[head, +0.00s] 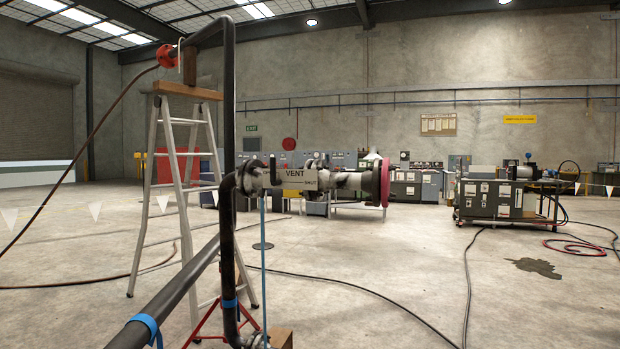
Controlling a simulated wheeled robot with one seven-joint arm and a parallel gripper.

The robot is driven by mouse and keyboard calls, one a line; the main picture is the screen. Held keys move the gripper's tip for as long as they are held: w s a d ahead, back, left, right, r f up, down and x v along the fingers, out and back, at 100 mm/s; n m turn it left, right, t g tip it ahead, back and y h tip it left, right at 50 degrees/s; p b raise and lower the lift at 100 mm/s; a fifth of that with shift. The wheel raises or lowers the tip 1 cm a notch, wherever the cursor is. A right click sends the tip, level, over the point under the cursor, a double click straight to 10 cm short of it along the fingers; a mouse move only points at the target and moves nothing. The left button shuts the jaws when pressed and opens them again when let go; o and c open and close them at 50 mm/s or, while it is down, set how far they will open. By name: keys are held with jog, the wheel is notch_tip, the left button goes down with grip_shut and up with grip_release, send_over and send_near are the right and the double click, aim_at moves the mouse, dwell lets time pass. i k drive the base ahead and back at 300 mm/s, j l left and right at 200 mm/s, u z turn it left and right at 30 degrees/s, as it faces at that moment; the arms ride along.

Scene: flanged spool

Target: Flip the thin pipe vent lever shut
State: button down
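A dark thin pipe (228,110) rises at the left of centre and bends left at the top. A lower dark pipe (228,250) drops from the valve area towards the floor. The grey spool (352,181) runs right to a pink-red flange face (384,182). Small dark parts stand around the plate; I cannot tell which is the lever or how it is set. My gripper is not in view.
A stepladder (172,200) stands behind the pipe at left. A thick dark pipe (170,295) slants across the lower left. A red stand (210,325) is below. Hoses (370,290) cross the floor. A machine bench (510,200) is at right. Floor at front right is mostly open.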

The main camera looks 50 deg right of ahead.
aim_at(274, 181)
jog(key=z, duration=1.25)
